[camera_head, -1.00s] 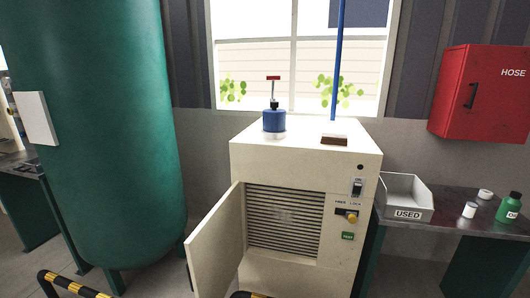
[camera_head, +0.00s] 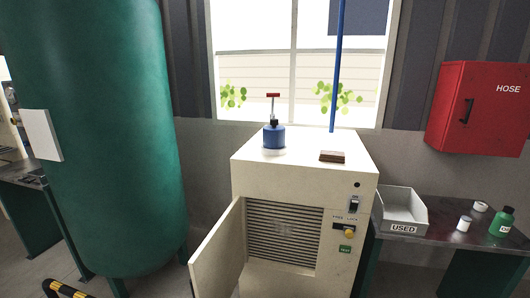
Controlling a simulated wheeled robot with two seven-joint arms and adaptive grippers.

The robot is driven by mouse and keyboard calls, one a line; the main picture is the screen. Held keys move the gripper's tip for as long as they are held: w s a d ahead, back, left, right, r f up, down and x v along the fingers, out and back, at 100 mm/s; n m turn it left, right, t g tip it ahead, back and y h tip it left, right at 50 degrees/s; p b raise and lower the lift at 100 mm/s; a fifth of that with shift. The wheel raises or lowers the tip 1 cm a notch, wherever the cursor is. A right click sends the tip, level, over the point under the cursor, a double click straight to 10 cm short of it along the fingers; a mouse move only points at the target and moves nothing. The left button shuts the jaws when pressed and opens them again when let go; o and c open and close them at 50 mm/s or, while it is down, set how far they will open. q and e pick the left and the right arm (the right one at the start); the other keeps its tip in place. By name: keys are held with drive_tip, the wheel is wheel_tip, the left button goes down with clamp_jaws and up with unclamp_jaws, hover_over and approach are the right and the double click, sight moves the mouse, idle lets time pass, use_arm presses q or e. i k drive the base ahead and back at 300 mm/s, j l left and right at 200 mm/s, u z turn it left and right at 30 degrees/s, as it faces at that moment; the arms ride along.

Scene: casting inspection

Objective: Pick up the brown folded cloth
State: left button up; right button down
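The brown folded cloth (camera_head: 332,156) lies flat on the top of the cream cabinet (camera_head: 296,172), right of the middle and close to the blue pipe behind it. Nothing covers it. Neither of my grippers shows in the head view.
A blue canister with a red handle (camera_head: 274,135) stands left of the cloth. The cabinet's door (camera_head: 219,254) hangs open at the front left. A green tank (camera_head: 105,140) stands left. A white bin marked USED (camera_head: 403,228) sits on the right bench (camera_head: 436,232), below a red hose box (camera_head: 478,110).

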sight(331, 157)
drive_tip(key=i+j+z, duration=0.2)
drive_tip(key=j+z, duration=0.3)
drive_tip(key=j, duration=0.8)
drive_tip(key=j+z, duration=0.45)
drive_tip(key=j, duration=0.85)
